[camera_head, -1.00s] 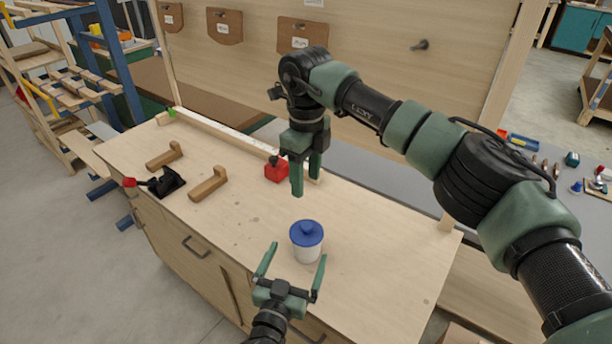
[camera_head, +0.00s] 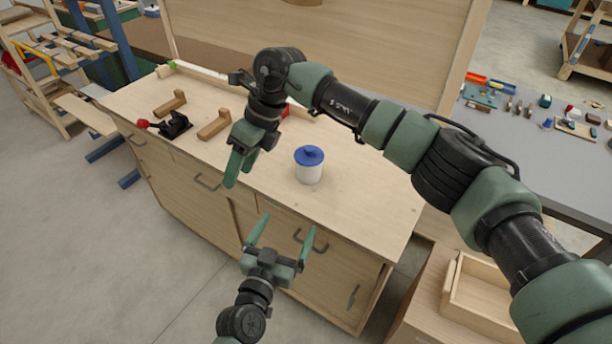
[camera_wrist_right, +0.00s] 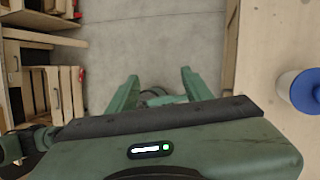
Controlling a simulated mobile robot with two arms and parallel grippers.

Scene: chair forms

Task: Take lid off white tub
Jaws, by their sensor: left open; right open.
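The white tub (camera_head: 308,174) stands upright on the wooden workbench (camera_head: 345,210). Its blue lid (camera_head: 309,155) with a knob is seated on top. The tub (camera_wrist_right: 285,82) and lid (camera_wrist_right: 305,92) also show at the right edge of the right wrist view, partly cut off. My left gripper (camera_head: 286,225) is open and empty, in front of the bench and below the tub in the picture, apart from it. My right gripper (camera_head: 238,176) is open and empty, left of the tub, tilted downward near the bench's front edge. Its fingers (camera_wrist_right: 160,77) appear over floor in its wrist view.
Wooden blocks (camera_head: 214,124) and a black clamp with a red knob (camera_head: 172,126) are at the bench's left. A red object (camera_head: 285,110) is partly hidden behind my right arm. An open wooden drawer (camera_head: 480,298) is at lower right. Bench space right of the tub is clear.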

